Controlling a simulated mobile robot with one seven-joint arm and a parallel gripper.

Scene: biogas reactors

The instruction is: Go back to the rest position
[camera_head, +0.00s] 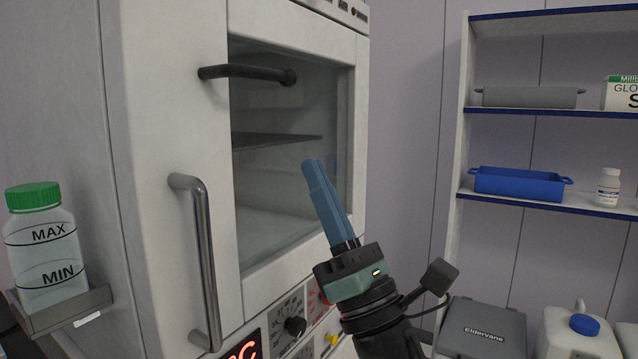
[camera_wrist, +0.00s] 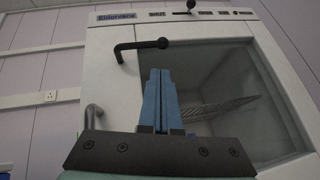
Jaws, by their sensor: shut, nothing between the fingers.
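My gripper (camera_head: 318,165) is in the middle of the head view, pointing up and slightly left, in front of the glass door of a white cabinet (camera_head: 165,110). Its blue fingers are together with nothing between them. In the wrist view the shut fingers (camera_wrist: 160,75) point up at the cabinet's glass window (camera_wrist: 225,85). The cabinet's black door handle (camera_wrist: 140,47) is just left of the fingertips there. In the head view this handle (camera_head: 247,73) is above and left of the fingertips. The fingers appear apart from the door, though the exact gap is hard to tell.
A vertical metal handle (camera_head: 200,255) sticks out left of my gripper. A green-capped bottle (camera_head: 42,245) stands in a side bracket. At right, shelves hold a blue tray (camera_head: 518,183), a grey tray (camera_head: 530,97) and a white bottle (camera_head: 608,188). Below are a grey case (camera_head: 482,328) and a canister (camera_head: 577,335).

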